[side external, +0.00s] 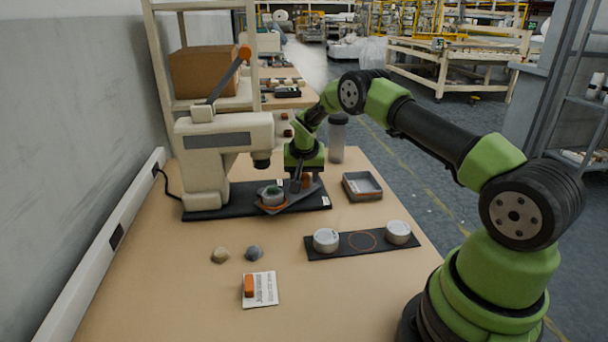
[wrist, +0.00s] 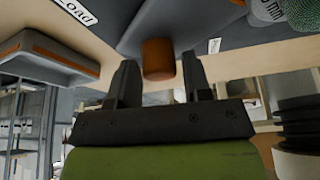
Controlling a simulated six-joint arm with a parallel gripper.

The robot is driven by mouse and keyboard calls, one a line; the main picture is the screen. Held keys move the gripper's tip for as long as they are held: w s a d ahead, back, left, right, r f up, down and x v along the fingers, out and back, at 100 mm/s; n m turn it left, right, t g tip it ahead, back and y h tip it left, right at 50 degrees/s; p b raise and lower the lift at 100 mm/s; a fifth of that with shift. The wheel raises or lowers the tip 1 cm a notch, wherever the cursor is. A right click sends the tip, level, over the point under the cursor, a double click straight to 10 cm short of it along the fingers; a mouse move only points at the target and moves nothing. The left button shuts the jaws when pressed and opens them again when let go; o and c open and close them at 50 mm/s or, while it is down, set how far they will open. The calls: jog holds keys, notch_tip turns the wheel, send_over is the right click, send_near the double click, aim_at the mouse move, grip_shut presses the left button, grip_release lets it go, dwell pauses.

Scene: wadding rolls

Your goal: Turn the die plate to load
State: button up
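The dark die plate (side external: 290,203) sits rotated at an angle on the black base under the press head. It carries a round die with a green filling (side external: 271,194) and an orange-brown knob (side external: 307,181). In the wrist view the knob (wrist: 158,60) hangs from the plate (wrist: 150,22) between my fingertips. My gripper (wrist: 158,78) is open around the knob, with a narrow gap at the right finger; contact at the left finger is unclear. In the side view my gripper (side external: 300,178) points down beside the press. A "Load" label (wrist: 76,11) and another small label (wrist: 214,46) show on the base.
The beige press (side external: 215,150) with its raised lever stands left of my gripper. A grey tray (side external: 362,187) and a clear bottle (side external: 338,140) stand to the right. A black strip (side external: 322,248) with two white pucks, two stones and a card with an orange block lie in front.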

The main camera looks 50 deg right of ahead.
grip_shut()
jog(key=shift+n, duration=0.5)
jog(key=shift+n+t+y, duration=0.7)
jog(key=shift+n+y, duration=0.1)
jog(key=shift+n, duration=1.3)
jog(key=shift+d+n+t+y, duration=0.15)
jog(key=shift+n+y, duration=0.25)
jog(key=shift+n, duration=0.8)
jog(key=shift+n+t+y, duration=0.15)
jog(key=shift+n+y, duration=0.25)
jog(key=shift+n, duration=1.2)
jog(key=shift+o, duration=1.7)
grip_release()
